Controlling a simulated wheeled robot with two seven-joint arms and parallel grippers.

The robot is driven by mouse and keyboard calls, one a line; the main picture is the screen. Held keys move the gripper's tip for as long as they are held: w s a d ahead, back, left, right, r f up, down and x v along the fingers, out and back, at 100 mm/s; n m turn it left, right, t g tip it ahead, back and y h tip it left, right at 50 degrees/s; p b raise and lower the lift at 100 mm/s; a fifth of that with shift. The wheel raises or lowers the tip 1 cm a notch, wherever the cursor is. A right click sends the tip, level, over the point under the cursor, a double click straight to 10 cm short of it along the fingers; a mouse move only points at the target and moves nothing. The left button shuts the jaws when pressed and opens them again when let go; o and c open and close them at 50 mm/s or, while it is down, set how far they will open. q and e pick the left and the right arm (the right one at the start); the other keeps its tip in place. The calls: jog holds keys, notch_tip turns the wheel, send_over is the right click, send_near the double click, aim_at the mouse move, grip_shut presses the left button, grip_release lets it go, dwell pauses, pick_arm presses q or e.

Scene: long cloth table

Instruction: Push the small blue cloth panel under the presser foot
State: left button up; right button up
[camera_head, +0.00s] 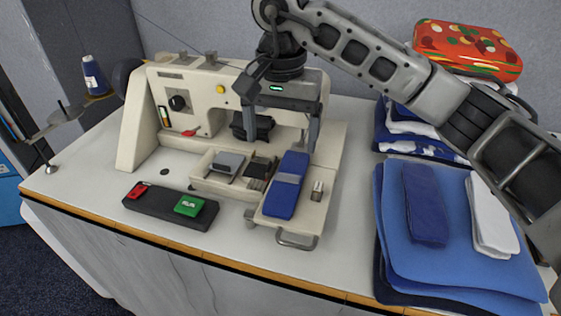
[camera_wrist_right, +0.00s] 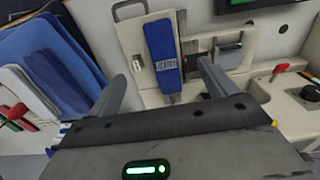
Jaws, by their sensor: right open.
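The small blue cloth panel (camera_head: 284,196) lies flat on the cream bed of the sewing machine (camera_head: 145,128), its long side running front to back. It has a lighter band across it. It also shows in the wrist view (camera_wrist_right: 160,38), just beyond my fingertips. My right gripper (camera_head: 282,148) is open and empty, above the machine bed at the panel's far end. In the wrist view my right gripper (camera_wrist_right: 162,82) has a finger on each side of the panel's line; contact is unclear. The presser foot cannot be made out behind my gripper. My left gripper is out of view.
A black control box (camera_head: 160,208) with red and green buttons lies in front of the machine. Stacked blue cloths (camera_head: 455,250) lie at right, with a patterned red bundle (camera_head: 468,48) behind. A thread stand with a blue spool (camera_head: 95,76) is at left.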

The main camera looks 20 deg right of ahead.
aim_at(281, 198)
notch_tip(281, 198, down, 15)
jog(key=shift+r+p, duration=0.1)
jog(key=shift+p, duration=0.65)
jog(key=c, duration=1.1)
